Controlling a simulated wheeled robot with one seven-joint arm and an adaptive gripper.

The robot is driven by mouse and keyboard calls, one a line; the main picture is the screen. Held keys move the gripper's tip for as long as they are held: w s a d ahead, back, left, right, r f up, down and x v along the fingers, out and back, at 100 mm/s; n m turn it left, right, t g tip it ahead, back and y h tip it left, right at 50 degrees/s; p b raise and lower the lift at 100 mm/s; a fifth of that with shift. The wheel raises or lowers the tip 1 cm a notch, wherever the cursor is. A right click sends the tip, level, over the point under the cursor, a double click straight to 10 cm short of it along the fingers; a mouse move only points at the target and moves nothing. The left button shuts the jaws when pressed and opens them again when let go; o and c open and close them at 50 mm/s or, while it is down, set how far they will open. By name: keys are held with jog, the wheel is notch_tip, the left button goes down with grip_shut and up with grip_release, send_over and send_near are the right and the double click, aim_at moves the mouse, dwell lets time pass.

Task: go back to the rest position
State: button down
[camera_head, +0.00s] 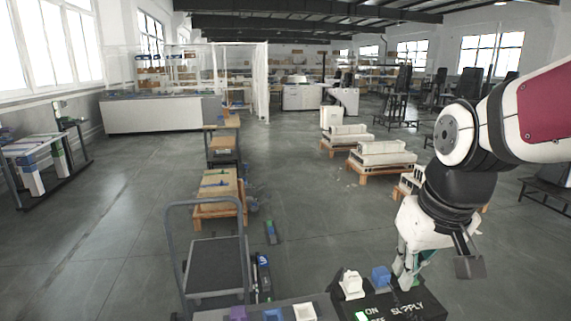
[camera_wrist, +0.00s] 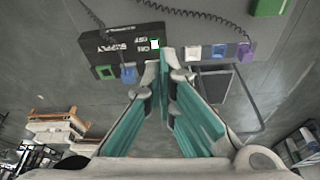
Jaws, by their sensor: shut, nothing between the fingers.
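My gripper (camera_head: 408,284) is at the lower right of the head view, low over the black supply box (camera_head: 398,307). In the wrist view my gripper (camera_wrist: 165,88) shows teal finger pads that meet at the tips, with nothing held. The black supply box (camera_wrist: 112,48) lies past the fingertips there, with white lettering, a lit white-green switch (camera_wrist: 155,44) and a blue part (camera_wrist: 128,74). A white part (camera_head: 351,284) and a blue part (camera_head: 380,275) stand on the box in the head view. I cannot tell whether the fingers touch the box.
A purple (camera_head: 238,313), a blue (camera_head: 272,314) and a white connector (camera_head: 304,312) sit on the grey bench to the left. A grey cart (camera_head: 214,268) stands beyond. Pallets with pale blocks (camera_head: 380,153) stand farther right. Open floor lies at left.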

jog(key=s+r+t, duration=0.1)
jog(key=s+r, duration=0.1)
jog(key=s, duration=1)
jog(key=shift+d+r+m+t, duration=0.15)
jog(key=shift+d+m+t, duration=0.05)
jog(key=shift+m+t, duration=0.2)
